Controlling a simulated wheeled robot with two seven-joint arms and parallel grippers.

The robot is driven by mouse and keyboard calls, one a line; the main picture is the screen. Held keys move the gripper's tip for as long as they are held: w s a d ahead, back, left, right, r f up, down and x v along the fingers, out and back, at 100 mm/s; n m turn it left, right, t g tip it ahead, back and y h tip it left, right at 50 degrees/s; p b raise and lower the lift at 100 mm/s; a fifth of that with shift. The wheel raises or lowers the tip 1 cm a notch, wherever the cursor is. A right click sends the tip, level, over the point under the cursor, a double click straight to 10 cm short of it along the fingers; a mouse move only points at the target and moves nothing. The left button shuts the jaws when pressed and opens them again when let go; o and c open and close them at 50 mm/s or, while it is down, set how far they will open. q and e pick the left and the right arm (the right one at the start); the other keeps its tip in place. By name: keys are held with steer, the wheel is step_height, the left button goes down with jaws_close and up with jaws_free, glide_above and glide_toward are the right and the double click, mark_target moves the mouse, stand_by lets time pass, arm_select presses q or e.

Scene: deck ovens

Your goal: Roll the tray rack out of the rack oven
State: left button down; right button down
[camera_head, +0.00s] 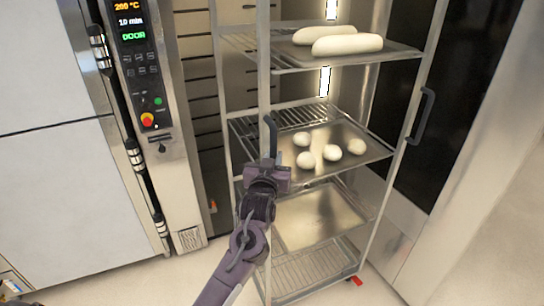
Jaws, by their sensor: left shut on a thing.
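The tray rack (264,82) is a tall metal frame that stands upright at the oven opening. It has a dark vertical handle on its left front post and another (420,116) on its right front post. My left gripper (270,165) is shut on the left handle, partly covering its lower end. The rack oven has lit strips (324,82) inside, behind the rack. How deep the rack sits in the oven is hard to tell. My right gripper is not in view.
Two long loaves (347,44) lie on the upper tray, and several round dough pieces (305,160) on the middle one. A control panel (133,48) is at left. A red caster part (355,281) shows at the rack's foot. Pale floor (130,285) is clear in front.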

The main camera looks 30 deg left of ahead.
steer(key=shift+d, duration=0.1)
arm_select(q)
steer(key=c, duration=1.5)
jaws_free()
steer(key=shift+o, duration=0.5)
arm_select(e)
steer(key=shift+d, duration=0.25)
